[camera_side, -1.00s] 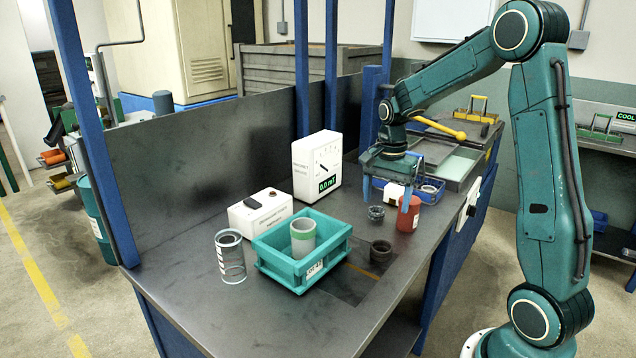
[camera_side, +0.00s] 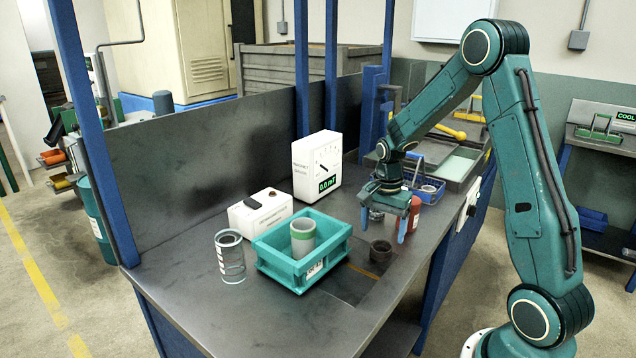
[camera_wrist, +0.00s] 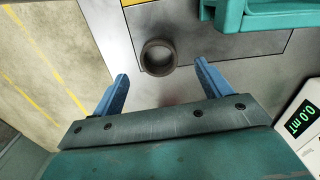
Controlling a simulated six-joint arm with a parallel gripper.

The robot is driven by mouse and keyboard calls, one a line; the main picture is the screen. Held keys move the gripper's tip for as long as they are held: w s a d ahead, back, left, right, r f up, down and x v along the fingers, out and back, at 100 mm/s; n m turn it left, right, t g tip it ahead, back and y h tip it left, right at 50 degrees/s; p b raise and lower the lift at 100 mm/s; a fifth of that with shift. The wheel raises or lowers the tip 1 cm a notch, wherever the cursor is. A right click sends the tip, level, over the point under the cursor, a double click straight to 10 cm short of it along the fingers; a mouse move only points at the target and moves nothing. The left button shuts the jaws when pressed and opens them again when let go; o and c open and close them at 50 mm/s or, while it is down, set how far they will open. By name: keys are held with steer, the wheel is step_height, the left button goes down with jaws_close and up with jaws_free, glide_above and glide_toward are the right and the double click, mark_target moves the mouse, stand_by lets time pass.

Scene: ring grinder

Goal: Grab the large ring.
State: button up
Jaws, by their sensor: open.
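A dark, thick-walled ring (camera_side: 380,251) sits on the dark plate on the bench, right of the teal bin. It looks like the larger of the dark rings on the bench. In the wrist view the ring (camera_wrist: 158,57) lies just ahead of the fingertips, between their lines. My gripper (camera_side: 383,229) is open and empty, with its fingers pointing down, above and a little behind the ring in the side view. In the wrist view my gripper's two blue fingers (camera_wrist: 162,72) are spread wider than the ring. A smaller dark ring (camera_side: 376,214) is partly hidden by my gripper.
A clear cylinder (camera_side: 230,257), a white box (camera_side: 260,212) and a gauge (camera_side: 316,166) stand farther left and back. A red container (camera_side: 414,214) stands behind my gripper.

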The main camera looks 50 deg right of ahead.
mark_target(382, 243)
steer(key=shift+f, duration=0.1)
steer(key=shift+s+f, duration=0.1)
steer(key=shift+f, duration=2.45)
steer(key=shift+c, duration=0.3)
steer(key=c, duration=1.1)
steer(key=shift+r, duration=0.1)
step_height(382, 243, up, 20)
steer(key=shift+f, duration=0.1)
